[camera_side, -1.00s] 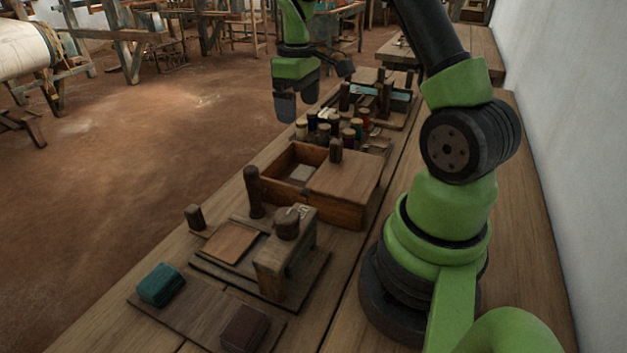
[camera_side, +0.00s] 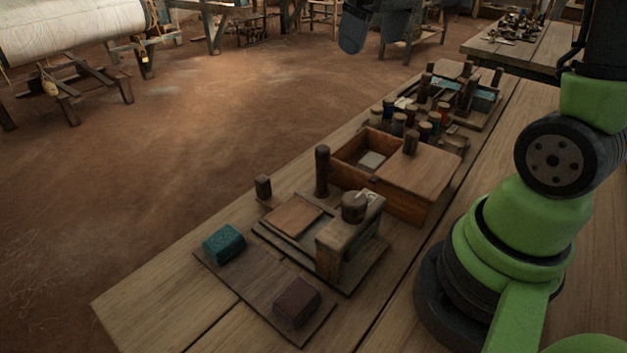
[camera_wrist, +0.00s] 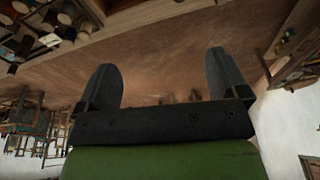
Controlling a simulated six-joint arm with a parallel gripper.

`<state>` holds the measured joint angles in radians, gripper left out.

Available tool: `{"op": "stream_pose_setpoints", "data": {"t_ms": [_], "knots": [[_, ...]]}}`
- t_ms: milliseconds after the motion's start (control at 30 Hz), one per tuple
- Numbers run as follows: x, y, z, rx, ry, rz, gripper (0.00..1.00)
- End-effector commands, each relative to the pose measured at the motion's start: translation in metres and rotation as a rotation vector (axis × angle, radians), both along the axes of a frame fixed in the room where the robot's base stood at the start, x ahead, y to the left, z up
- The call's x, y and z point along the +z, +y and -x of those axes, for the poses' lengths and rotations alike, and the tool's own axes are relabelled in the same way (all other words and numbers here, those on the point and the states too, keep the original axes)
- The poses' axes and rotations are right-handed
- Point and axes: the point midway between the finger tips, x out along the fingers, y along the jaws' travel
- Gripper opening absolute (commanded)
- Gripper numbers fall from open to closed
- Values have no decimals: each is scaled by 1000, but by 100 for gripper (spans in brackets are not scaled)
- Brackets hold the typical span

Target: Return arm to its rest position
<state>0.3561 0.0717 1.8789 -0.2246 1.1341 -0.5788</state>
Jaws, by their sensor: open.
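My gripper (camera_wrist: 160,85) is open in the wrist view, its two dark fingers wide apart with nothing between them. In the side view the gripper's dark fingers (camera_side: 372,32) show at the top edge, high above the bench and over the floor side. The upper part of my arm is cut off by the top of that view. The gripper touches nothing that I can see.
The wooden bench (camera_side: 150,300) carries a teal block (camera_side: 223,243), a dark brown block (camera_side: 297,302), a wooden press-like fixture (camera_side: 345,240), an open-topped wooden box (camera_side: 420,180) and several spools (camera_side: 410,120). A loom roll (camera_side: 70,30) stands far left. The floor between is clear.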

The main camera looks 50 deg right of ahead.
Motion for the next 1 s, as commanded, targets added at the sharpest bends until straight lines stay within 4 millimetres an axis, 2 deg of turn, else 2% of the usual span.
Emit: {"op": "stream_pose_setpoints", "data": {"t_ms": [33,200,400,600,1000], "knots": [[11,19,12,-9,-52,-9,92],[28,69,55,-81,-203,-89,92],[26,102,101,-149,-326,-211,92],[20,113,119,-180,-372,-277,92],[20,113,120,-186,-374,-282,92]]}}
